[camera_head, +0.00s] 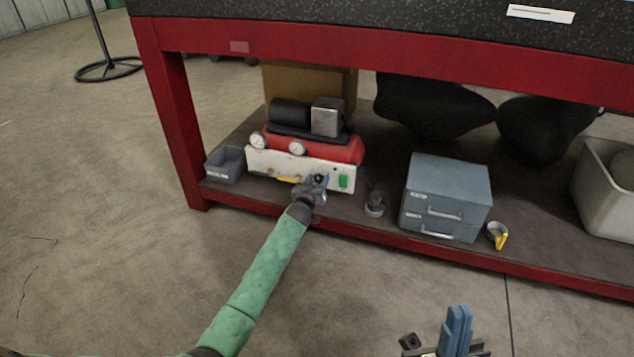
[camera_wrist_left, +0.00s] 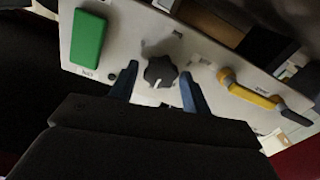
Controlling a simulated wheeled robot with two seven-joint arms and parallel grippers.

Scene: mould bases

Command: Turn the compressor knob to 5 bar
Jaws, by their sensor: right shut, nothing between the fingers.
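The compressor (camera_head: 345,149) stands on the lower shelf, with a red tank, a black motor and two round white gauges over a white front panel. Its black knob (camera_wrist_left: 160,72) with a white pointer mark shows on the panel in the left wrist view. My left gripper (camera_head: 318,183) is at the panel in the head view. In the left wrist view its blue fingers (camera_wrist_left: 157,88) are apart on either side of the knob, with gaps visible; I cannot tell whether they touch it. My right gripper (camera_head: 457,330) is at the bottom of the head view, its blue fingers together and empty.
A green switch (camera_wrist_left: 88,38) and a yellow handle (camera_wrist_left: 252,92) flank the knob on the panel. A grey bin (camera_head: 225,166) stands left of the compressor, a grey drawer box (camera_head: 446,190) to the right. The red bench frame (camera_head: 400,52) crosses above the shelf.

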